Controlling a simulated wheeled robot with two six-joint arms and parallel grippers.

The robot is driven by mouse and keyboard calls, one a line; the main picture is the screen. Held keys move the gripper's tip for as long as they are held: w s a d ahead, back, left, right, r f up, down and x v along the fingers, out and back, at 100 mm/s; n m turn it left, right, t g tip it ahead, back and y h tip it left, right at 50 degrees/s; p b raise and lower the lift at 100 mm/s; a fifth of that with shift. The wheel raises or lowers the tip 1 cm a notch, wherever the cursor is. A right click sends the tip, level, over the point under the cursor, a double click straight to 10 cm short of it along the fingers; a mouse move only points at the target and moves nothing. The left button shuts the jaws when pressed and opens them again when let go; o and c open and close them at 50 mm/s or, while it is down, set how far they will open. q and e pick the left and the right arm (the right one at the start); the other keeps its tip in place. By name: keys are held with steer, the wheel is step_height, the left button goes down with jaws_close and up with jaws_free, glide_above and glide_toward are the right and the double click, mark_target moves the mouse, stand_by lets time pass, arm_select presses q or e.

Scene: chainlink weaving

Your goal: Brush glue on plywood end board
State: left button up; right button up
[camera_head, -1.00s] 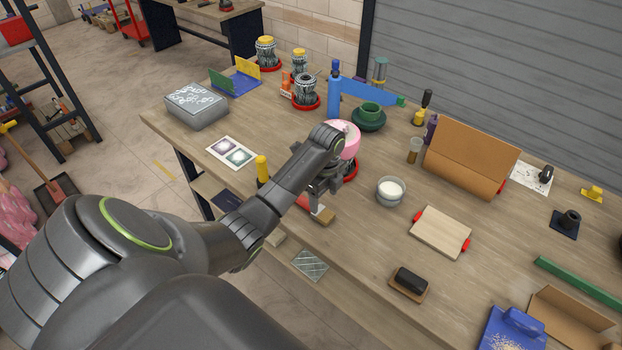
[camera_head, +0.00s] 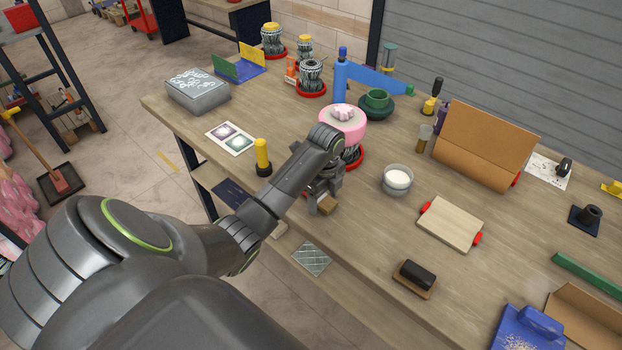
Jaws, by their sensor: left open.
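My left gripper (camera_head: 319,206) reaches in from the left and points down at the front edge of the bench, its fingers apart. A small tan wooden piece (camera_head: 328,206) shows at its fingertips; most of it is hidden, and I cannot tell whether it is the brush. A glass bowl of white glue-like paste (camera_head: 397,178) stands to the right of the gripper. A flat plywood board (camera_head: 450,223) with red end pieces lies further right, apart from the gripper. My right gripper is out of view.
A pink-topped round stand (camera_head: 343,122) is just behind my left wrist. A yellow-handled tool (camera_head: 263,156) stands left of the forearm. A black block on a wooden base (camera_head: 415,278) sits near the front edge. Bare bench lies between the bowl and the front edge.

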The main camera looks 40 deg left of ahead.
arm_select(q)
steer(key=shift+s, duration=0.1)
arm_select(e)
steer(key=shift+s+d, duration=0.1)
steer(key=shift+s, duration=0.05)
